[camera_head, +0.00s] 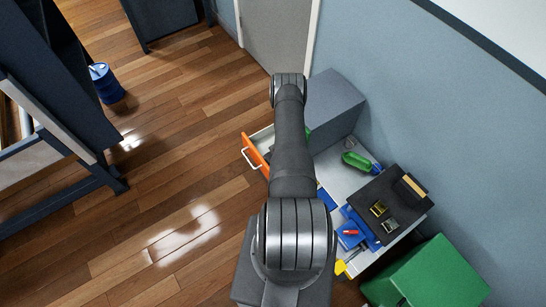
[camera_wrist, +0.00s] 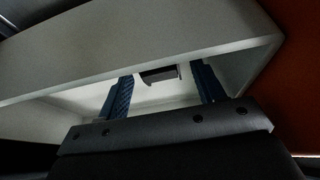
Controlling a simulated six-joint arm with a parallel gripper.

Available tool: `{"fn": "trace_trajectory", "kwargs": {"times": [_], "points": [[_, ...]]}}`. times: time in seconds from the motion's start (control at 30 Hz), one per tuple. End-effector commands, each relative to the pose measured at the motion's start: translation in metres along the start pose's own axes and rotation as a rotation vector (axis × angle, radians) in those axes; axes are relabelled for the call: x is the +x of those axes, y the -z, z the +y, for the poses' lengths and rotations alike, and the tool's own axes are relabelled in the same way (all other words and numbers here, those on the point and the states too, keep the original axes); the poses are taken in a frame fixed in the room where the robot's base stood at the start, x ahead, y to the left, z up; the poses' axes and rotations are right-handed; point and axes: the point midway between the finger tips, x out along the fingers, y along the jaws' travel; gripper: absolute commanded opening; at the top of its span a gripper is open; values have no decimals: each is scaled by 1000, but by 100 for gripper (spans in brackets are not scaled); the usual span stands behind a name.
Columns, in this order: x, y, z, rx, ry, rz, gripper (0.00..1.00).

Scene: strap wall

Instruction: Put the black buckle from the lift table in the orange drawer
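The orange drawer (camera_head: 256,156) stands pulled out of a grey cabinet in the head view, partly covered by my arm. In the wrist view my gripper (camera_wrist: 166,88) points into a pale open-topped space, with an orange panel (camera_wrist: 294,60) at the right, which looks like the drawer. Its two blue fingers are apart. A small dark piece, which looks like the black buckle (camera_wrist: 158,74), shows between them, with a gap on each side. Whether it rests on the drawer floor is unclear. My gripper is hidden in the head view. The dark lift table (camera_head: 378,193) stands at the right.
A gold buckle (camera_head: 378,209) and a grey buckle (camera_head: 390,225) lie on the lift table. A green bottle (camera_head: 356,160) and a blue tray (camera_head: 347,241) are on the pale worktop. A green box (camera_head: 432,275) stands front right. The floor at left is mostly clear.

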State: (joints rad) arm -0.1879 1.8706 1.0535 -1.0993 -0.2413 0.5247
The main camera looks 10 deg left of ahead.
Motion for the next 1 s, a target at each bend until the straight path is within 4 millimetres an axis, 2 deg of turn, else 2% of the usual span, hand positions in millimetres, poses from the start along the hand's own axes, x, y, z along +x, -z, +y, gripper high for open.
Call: {"fn": "trace_trajectory", "kwargs": {"times": [0.23, 0.37, 0.8, 1.0], "points": [[-3, 1, 0, 1, 0, 0, 62], [-14, 2, 0, 3, 1, 1, 62], [-92, 2, 0, 2, 0, 1, 62], [-115, 2, 0, 0, 1, 2, 62]]}}
